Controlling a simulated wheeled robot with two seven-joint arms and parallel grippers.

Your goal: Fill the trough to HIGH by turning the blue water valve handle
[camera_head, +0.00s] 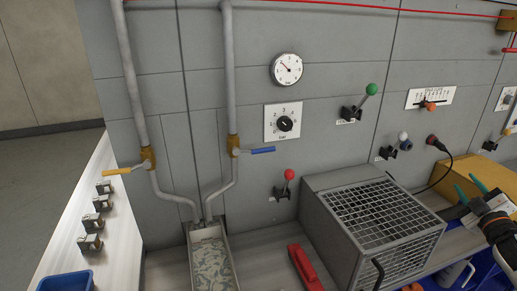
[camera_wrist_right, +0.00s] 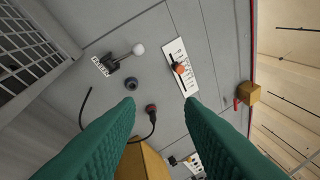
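The blue water valve handle (camera_head: 262,150) sits on a brass valve body (camera_head: 234,146) on the right-hand grey pipe. The handle points right, roughly level, across the pipe. The trough (camera_head: 212,262) stands below the two pipe ends at the bottom of the head view, with a pale mottled surface inside. I cannot read a level mark on it. My right gripper (camera_head: 474,191) is at the far right of the head view, well away from the valve. In the right wrist view its two green fingers (camera_wrist_right: 160,118) are spread apart with nothing between them. My left gripper is not visible.
A yellow valve handle (camera_head: 118,171) sits on the left pipe. A wire-mesh box (camera_head: 322,225) and a red-handled object (camera_head: 305,268) stand on the bench between my right gripper and the trough. Red (camera_head: 289,175) and green (camera_head: 371,90) knobbed levers stick out from the wall panel.

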